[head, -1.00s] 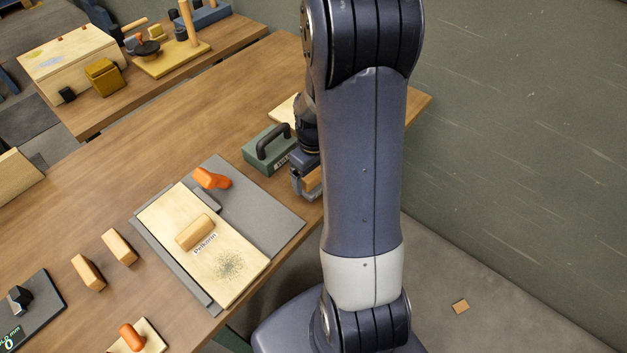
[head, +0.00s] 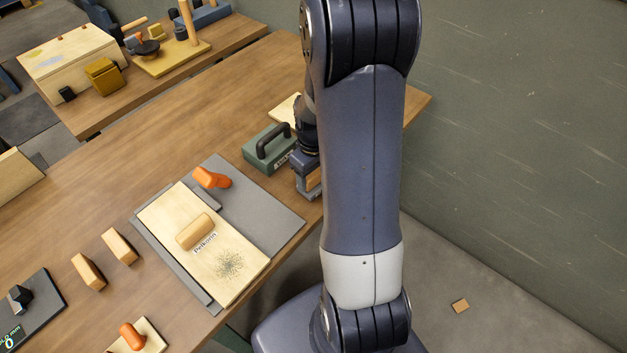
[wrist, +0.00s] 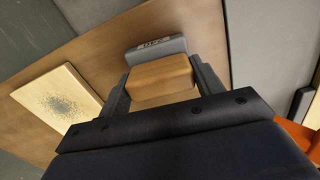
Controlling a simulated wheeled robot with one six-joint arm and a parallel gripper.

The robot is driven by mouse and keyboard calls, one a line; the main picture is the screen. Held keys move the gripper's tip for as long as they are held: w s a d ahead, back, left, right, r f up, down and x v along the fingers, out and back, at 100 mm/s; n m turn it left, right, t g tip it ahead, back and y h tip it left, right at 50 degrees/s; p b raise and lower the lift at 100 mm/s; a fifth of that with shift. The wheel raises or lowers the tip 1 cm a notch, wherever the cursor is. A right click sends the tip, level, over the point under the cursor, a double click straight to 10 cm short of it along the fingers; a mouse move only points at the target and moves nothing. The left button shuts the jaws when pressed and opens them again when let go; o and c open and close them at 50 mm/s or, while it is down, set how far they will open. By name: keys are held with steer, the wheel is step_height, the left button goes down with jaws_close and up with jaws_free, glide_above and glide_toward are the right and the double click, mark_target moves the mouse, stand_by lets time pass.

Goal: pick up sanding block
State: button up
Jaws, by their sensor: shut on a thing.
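The sanding block (wrist: 162,80) is a tan block between the two dark fingers of my gripper (wrist: 160,88) in the wrist view. The fingers are shut on its two sides. A grey piece with lettering (wrist: 155,49) shows just beyond the block; I cannot tell whether it is part of it. In the head view my gripper (head: 308,188) is at the table's right edge, with a little of the tan block (head: 315,178) showing. My arm hides part of this spot, and I cannot tell whether the block touches the table.
A green case with a black handle (head: 268,152) stands just left of my gripper. A pale board (head: 170,215) bearing a wooden block (head: 194,232) lies on a grey mat (head: 265,200) with an orange-handled tool (head: 211,178). Two more wooden blocks (head: 88,272) stand further left.

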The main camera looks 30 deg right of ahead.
step_height(320, 180, up, 10)
steer(key=shift+r, duration=0.1)
stand_by(0.5)
steer(key=o, duration=0.4)
steer(key=shift+c, duration=1.4)
